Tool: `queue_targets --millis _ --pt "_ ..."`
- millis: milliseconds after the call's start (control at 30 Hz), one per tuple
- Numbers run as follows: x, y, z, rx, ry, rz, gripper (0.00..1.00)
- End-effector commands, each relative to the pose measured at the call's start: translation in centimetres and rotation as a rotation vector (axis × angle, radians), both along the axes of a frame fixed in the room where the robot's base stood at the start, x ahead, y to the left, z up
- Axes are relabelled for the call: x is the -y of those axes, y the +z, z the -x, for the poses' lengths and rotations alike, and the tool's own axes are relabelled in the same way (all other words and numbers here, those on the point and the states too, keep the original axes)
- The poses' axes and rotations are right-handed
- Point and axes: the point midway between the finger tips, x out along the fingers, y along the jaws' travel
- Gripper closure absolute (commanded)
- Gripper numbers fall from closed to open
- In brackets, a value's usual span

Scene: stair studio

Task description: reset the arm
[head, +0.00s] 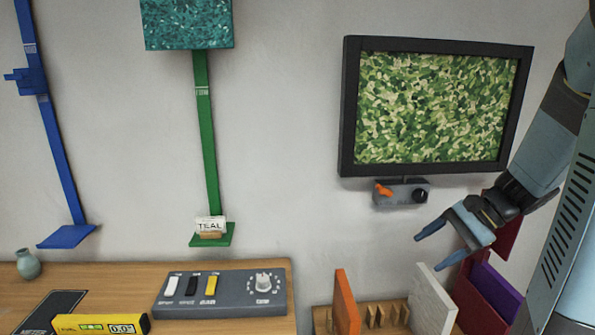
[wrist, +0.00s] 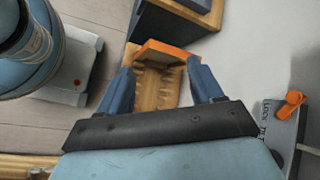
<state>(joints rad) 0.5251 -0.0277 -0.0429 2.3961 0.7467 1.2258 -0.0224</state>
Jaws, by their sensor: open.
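My arm reaches in from the right side of the head view. My gripper (head: 428,252) is open and empty, pointing left and slightly down in front of the wall, below the framed screen. The wrist view also shows my gripper (wrist: 160,74), with its two blue fingers spread apart. Between and beyond the fingers are a wooden slotted rack (wrist: 156,88) and an orange panel (wrist: 165,52). Nothing is held.
The orange panel (head: 346,303) and a white panel (head: 433,300) stand at the wooden rack (head: 322,319). A grey switch console (head: 220,295) sits on the desk.

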Motion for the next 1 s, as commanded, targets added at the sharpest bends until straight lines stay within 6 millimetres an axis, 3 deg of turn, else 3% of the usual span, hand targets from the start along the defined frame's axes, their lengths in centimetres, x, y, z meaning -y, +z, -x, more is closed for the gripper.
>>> queue_targets --millis 100,400,1000 --pt "-1.8 1.3 1.5 0.052 0.111 0.120 0.34" --pt "-4.3 4.2 5.0 0.209 0.358 0.415 0.34" --pt "-5.9 10.5 10.1 0.619 0.701 0.926 0.34"
